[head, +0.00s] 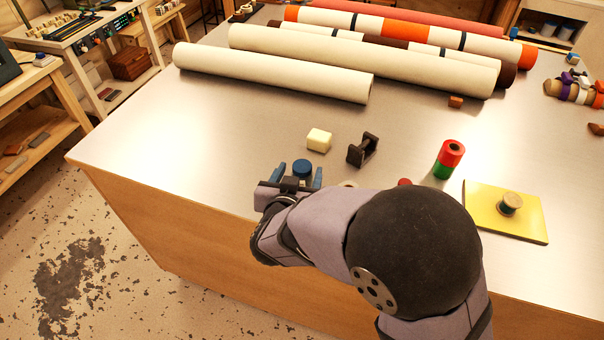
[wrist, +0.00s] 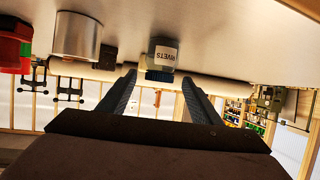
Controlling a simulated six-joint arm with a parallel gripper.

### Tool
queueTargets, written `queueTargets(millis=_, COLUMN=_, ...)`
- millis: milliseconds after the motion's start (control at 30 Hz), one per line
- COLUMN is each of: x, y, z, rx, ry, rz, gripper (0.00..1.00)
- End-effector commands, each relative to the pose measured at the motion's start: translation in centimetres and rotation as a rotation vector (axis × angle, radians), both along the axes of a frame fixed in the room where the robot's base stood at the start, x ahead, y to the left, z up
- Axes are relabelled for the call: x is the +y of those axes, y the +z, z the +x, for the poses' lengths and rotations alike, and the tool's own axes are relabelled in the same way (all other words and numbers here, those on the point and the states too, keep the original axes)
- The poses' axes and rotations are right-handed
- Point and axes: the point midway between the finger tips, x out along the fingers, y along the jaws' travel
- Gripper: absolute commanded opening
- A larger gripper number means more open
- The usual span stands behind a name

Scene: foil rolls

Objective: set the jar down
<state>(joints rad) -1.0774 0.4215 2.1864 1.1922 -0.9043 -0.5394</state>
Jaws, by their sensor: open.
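The jar (head: 302,168) shows in the head view as a round blue lid between my gripper's fingers, near the table's front edge. My gripper (head: 299,174) is open, one finger on each side of the jar. In the wrist view the gripper (wrist: 158,78) shows gaps between both fingers and the jar. The jar's lower part is hidden in the head view.
A silver tin (wrist: 78,38) stands beside the jar. A cream block (head: 319,140), a dark bracket-like piece (head: 362,150) and a red-green spool (head: 449,158) stand nearby. A yellow board (head: 484,222) lies right. Long rolls (head: 270,72) lie across the back. The left tabletop is clear.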

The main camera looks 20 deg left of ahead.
Motion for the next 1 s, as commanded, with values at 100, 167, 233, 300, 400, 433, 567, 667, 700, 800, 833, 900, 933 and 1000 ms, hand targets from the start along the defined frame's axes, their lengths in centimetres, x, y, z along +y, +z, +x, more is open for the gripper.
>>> queueTargets(millis=100, x=0.0, y=-0.5, z=0.0, rx=-0.001, ry=-0.001, rz=0.001, gripper=0.58)
queueTargets(millis=167, x=0.0, y=-0.5, z=0.0, rx=-0.001, ry=-0.001, rz=0.001, gripper=0.58)
queueTargets(millis=233, x=0.0, y=-0.5, z=0.2, rx=-0.001, ry=-0.001, rz=0.001, gripper=0.58)
queueTargets(millis=300, x=0.0, y=-0.6, z=0.5, rx=-0.002, ry=-0.003, rz=0.001, gripper=0.58)
queueTargets(millis=400, x=0.1, y=-1.0, z=1.3, rx=0.0, ry=-0.003, rz=0.001, gripper=0.58)
queueTargets(millis=433, x=0.2, y=-1.1, z=1.5, rx=0.0, ry=-0.003, rz=0.001, gripper=0.58)
queueTargets(millis=567, x=0.3, y=-1.2, z=2.0, rx=-0.002, ry=-0.002, rz=0.003, gripper=0.58)
queueTargets(millis=667, x=0.3, y=-1.2, z=2.1, rx=-0.002, ry=-0.002, rz=0.002, gripper=0.58)
queueTargets(millis=700, x=0.3, y=-1.3, z=2.3, rx=-0.001, ry=-0.003, rz=0.001, gripper=0.58)
queueTargets(millis=800, x=0.4, y=-1.4, z=3.2, rx=-0.002, ry=-0.004, rz=0.001, gripper=0.58)
queueTargets(millis=833, x=0.4, y=-1.5, z=3.6, rx=-0.001, ry=-0.004, rz=0.0, gripper=0.58)
queueTargets(millis=900, x=0.6, y=-1.6, z=4.4, rx=-0.001, ry=-0.003, rz=0.0, gripper=0.58)
queueTargets(millis=933, x=0.6, y=-1.7, z=4.8, rx=0.0, ry=-0.003, rz=0.0, gripper=0.58)
queueTargets(millis=1000, x=0.8, y=-2.1, z=5.6, rx=0.0, ry=-0.004, rz=0.001, gripper=0.58)
